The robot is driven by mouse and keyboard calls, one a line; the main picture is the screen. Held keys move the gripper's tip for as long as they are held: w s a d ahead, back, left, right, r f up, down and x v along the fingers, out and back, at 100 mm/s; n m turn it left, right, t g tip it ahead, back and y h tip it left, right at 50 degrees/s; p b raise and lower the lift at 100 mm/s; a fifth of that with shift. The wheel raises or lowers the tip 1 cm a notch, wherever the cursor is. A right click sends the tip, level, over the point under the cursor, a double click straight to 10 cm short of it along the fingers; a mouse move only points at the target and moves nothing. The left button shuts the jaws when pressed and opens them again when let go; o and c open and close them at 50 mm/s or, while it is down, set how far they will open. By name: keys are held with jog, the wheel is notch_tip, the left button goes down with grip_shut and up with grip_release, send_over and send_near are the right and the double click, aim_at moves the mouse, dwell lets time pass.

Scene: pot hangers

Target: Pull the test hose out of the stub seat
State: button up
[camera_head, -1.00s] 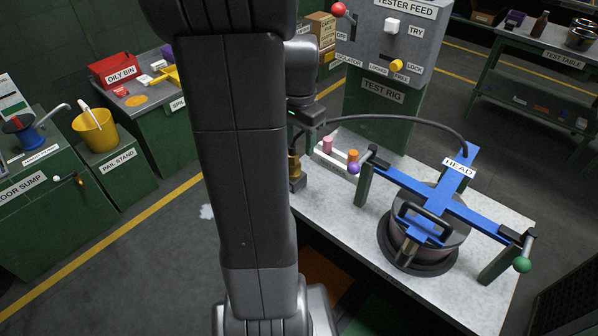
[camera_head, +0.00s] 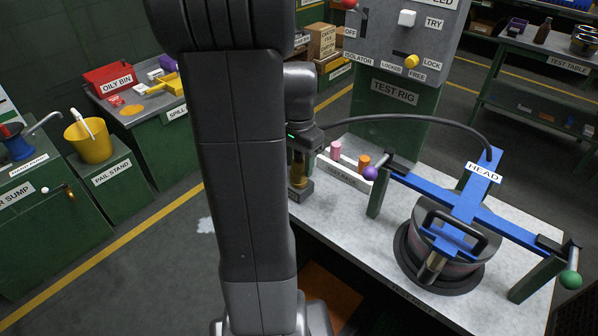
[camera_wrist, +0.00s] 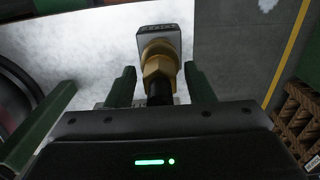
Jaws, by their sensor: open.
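The test hose (camera_head: 418,118) is a black hose that arcs from the blue head to the near left part of the bench. Its brass end fitting (camera_wrist: 160,67) stands at the stub seat (camera_wrist: 158,33), a small grey labelled block, in the wrist view. In the head view the brass fitting (camera_head: 297,170) shows just below my gripper (camera_head: 305,142). In the wrist view my gripper (camera_wrist: 160,75) is open, with one green finger on each side of the brass fitting and gaps on both sides. The hose just behind the fitting is partly hidden by my gripper body.
A blue clamp labelled HEAD (camera_head: 466,205) spans a pot (camera_head: 445,250) on the bench. A white rack (camera_head: 343,174) with pink and orange pegs stands close to the right of my gripper. The test rig panel (camera_head: 395,95) rises behind. Bare bench lies in front.

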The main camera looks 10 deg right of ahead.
grip_shut()
jog(key=shift+r+p, duration=0.8)
jog(key=shift+r, duration=0.1)
dwell(0.6)
jog(key=shift+r+p, duration=2.1)
jog(key=shift+r, duration=0.4)
